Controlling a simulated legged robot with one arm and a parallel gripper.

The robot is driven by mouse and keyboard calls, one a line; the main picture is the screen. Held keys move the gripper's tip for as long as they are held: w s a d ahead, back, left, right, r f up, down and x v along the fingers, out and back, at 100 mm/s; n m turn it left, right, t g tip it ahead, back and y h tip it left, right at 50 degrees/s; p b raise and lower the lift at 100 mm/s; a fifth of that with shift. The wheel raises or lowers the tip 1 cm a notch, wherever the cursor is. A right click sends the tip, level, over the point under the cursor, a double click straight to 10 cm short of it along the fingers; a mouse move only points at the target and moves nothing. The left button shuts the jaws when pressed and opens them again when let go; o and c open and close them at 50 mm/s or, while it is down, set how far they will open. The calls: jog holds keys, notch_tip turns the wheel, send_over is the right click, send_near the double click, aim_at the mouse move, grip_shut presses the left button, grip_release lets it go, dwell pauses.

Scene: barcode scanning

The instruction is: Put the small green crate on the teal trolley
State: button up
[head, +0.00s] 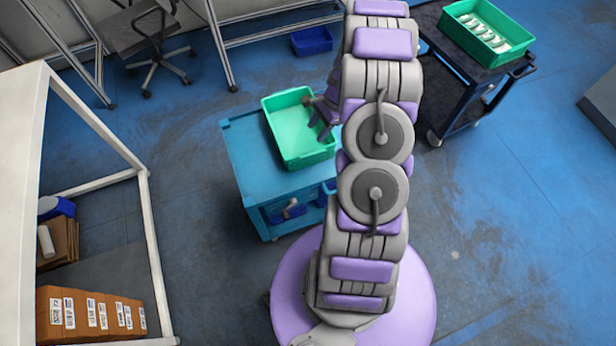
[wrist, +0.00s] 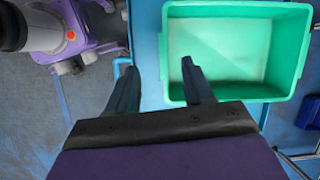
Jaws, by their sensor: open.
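The small green crate (head: 296,128) stands upright and empty on top of the teal trolley (head: 243,156) in the head view. In the wrist view the crate (wrist: 234,48) fills the upper right, with its left and lower rim in sight. My gripper (head: 322,112) is at the crate's right rim in the head view, partly hidden by my arm. In the wrist view my gripper (wrist: 158,78) is open. One finger shows over the crate's inside and the other outside its left wall. I cannot tell whether they touch it. The trolley (wrist: 148,52) shows beside the crate.
A dark trolley (head: 462,84) at the upper right bears another green crate (head: 486,32) with several pale items. A white-framed shelf (head: 153,240) with several brown boxes (head: 90,314) stands at left. A chair (head: 155,40) and a blue bin (head: 311,41) are behind.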

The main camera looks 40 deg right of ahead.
jog(key=s+a+r+n+g+h, duration=0.1)
jog(key=s+a+r+n, duration=0.35)
jog(key=a+r, duration=0.6)
jog(key=s+a+r+n+g, duration=0.1)
jog(key=s+a+r+n, duration=0.2)
jog(key=a+r+n, duration=0.5)
jog(key=s+a+r+n+h, duration=0.1)
jog(key=s+a+r+n, duration=0.1)
jog(key=s, duration=0.4)
jog(key=s+a+r+n+h, duration=0.1)
jog(key=s+a+r+n, duration=0.1)
jog(key=s+r, duration=0.3)
jog(key=s+a+r+n+g+h, duration=0.1)
jog(key=s+a+r+n, duration=0.2)
jog(key=s, duration=0.6)
jog(key=shift+s+a+r, duration=0.15)
jog(key=shift+a+r, duration=0.1)
jog(key=shift+a, duration=0.35)
jog(key=shift+c, duration=0.9)
